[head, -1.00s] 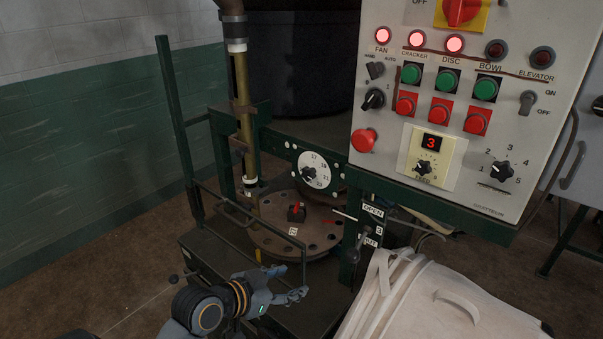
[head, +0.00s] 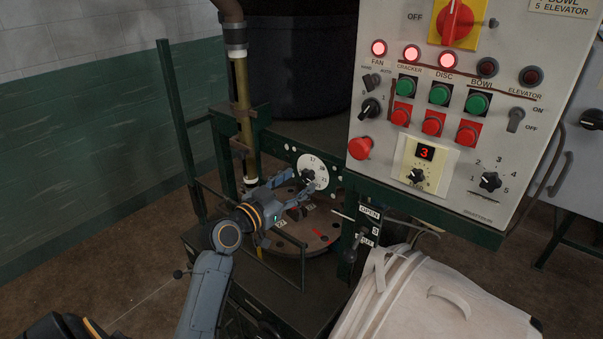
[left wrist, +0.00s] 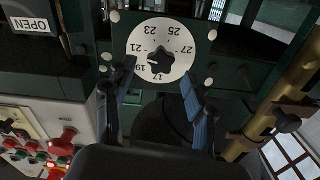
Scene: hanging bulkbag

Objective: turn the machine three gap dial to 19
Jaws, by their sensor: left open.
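My left gripper (head: 301,201) is open and empty, just below and in front of the dial. In the left wrist view its two fingers (left wrist: 157,82) stand apart below the knob, apparently not touching it. My right gripper is not in view.
The control panel (head: 385,205) with buttons and a red 3 display is right of the dial. A brass-coloured pipe (head: 246,110) stands left. A round holed plate (head: 325,243) lies below the gripper.

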